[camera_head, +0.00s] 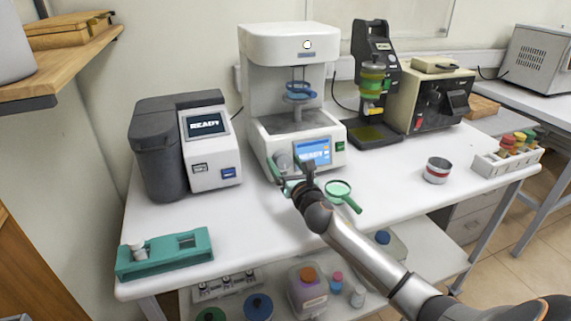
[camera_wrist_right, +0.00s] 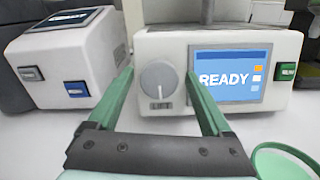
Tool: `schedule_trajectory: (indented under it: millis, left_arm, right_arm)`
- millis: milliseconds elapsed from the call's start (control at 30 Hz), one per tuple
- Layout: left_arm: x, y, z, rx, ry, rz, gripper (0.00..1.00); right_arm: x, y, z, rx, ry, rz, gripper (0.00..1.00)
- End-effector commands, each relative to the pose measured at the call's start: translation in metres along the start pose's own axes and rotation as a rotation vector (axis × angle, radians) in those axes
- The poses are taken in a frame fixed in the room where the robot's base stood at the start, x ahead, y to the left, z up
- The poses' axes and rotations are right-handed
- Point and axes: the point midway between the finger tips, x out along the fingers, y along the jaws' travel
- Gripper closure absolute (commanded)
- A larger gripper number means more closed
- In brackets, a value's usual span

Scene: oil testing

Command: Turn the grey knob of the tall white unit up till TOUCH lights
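The tall white unit (camera_head: 256,75) stands at the back middle of the table, with a blue screen (camera_head: 313,152) on its base. In the right wrist view the screen (camera_wrist_right: 228,76) reads READY. The grey knob (camera_wrist_right: 159,80), labelled LIFT, is left of the screen; in the head view it (camera_head: 283,161) is partly behind my gripper. My right gripper (camera_wrist_right: 158,75) is open, its green fingers reaching to either side of the knob; I cannot tell whether they touch it. In the head view the right gripper (camera_head: 289,172) is at the unit's front. My left gripper is not in view.
A grey and white device (camera_head: 212,150) stands left of the unit. A green magnifier (camera_head: 341,193) lies just right of my gripper. A black stand (camera_head: 372,130), a can (camera_head: 437,170) and a teal holder (camera_head: 165,256) are also on the table. The front middle is clear.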

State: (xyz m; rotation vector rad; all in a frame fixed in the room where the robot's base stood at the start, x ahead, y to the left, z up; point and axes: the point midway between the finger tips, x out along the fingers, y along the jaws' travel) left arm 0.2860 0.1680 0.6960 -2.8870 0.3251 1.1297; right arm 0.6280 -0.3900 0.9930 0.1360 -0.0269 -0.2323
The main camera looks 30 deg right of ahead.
Motion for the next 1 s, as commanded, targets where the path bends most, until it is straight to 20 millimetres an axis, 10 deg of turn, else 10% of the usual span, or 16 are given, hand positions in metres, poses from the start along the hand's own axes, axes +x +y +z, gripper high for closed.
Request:
schedule_trajectory:
  millis: [467,1000]
  left_arm:
    - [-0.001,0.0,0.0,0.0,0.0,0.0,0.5]
    - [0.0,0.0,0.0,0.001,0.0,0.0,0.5]
  right_arm:
    - [-0.013,0.0,-0.001,-0.001,0.001,0.002,0.12]
    - [-0.105,0.0,-0.001,-0.002,0.002,0.001,0.12]
